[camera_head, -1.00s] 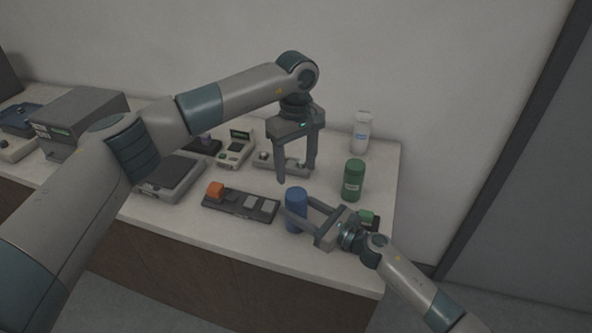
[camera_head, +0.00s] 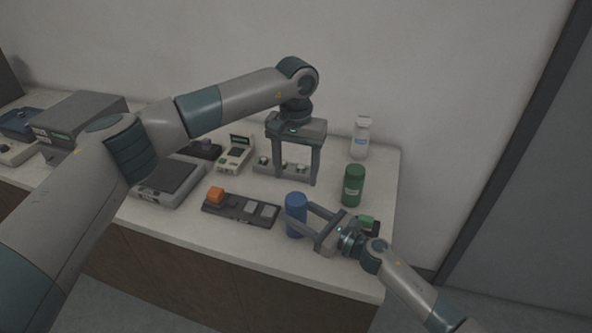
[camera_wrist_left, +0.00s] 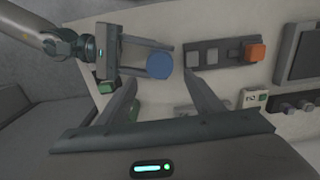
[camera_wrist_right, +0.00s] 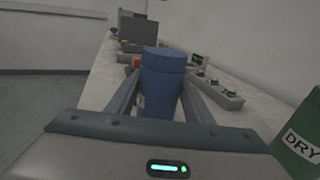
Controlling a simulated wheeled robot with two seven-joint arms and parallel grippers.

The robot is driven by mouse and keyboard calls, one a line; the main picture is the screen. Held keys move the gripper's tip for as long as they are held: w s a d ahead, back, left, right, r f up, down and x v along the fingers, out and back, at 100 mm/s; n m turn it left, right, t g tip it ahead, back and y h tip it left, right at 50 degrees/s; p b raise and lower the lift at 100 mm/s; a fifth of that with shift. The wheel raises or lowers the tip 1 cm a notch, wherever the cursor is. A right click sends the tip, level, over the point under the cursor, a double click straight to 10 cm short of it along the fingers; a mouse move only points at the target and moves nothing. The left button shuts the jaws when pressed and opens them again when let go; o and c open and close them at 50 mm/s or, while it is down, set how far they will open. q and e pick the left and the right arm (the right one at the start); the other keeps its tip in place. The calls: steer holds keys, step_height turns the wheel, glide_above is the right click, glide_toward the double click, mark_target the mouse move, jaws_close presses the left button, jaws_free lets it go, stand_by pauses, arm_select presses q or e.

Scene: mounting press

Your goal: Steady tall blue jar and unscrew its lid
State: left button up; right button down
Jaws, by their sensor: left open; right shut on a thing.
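The tall blue jar (camera_head: 296,216) stands upright near the front right of the bench, its blue lid (camera_head: 296,199) on top. My right gripper (camera_head: 298,221) is shut on the jar's body from the right, below the lid. The right wrist view shows the jar (camera_wrist_right: 160,95) between the two fingers. My left gripper (camera_head: 294,180) is open and empty, pointing down behind and above the jar. In the left wrist view the round lid (camera_wrist_left: 159,65) lies beyond the fingertips, not between them.
A green jar (camera_head: 353,186) and a white bottle (camera_head: 361,138) stand to the right. A dark tray with an orange block (camera_head: 216,195) lies left of the jar. A row of knobs (camera_head: 262,163) is behind my left gripper. A small green-topped item (camera_head: 367,222) sits near my right wrist.

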mark_target(296, 198)
arm_select(q)
steer(key=shift+f, duration=0.1)
steer(key=shift+f, duration=3.9)
steer(key=shift+c, duration=0.7)
